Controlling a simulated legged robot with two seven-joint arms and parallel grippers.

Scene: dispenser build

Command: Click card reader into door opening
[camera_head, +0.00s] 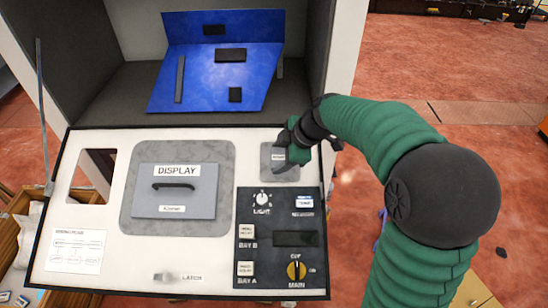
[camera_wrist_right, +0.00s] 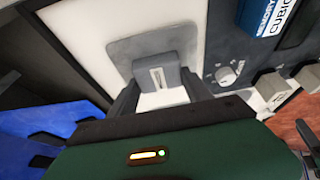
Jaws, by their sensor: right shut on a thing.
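The white door panel (camera_head: 113,240) lies folded down in front of the cabinet. A grey square patch (camera_head: 281,174) shows at its upper right; the same patch shows in the wrist view (camera_wrist_right: 125,52). The card reader seems to be the small grey block with a pale label (camera_head: 278,156), also in the wrist view (camera_wrist_right: 157,79). My right gripper (camera_head: 296,146) is shut on this block over the patch; its fingers flank it in the wrist view (camera_wrist_right: 160,98). Whether the block is fully seated cannot be told. My left gripper is out of view.
A square hole (camera_head: 93,175) is at the door's left. A DISPLAY unit with a handle (camera_head: 174,190) sits mid-door. A dark control panel (camera_head: 275,215) with knobs lies just below the patch. A blue board (camera_head: 215,75) stands inside the cabinet behind.

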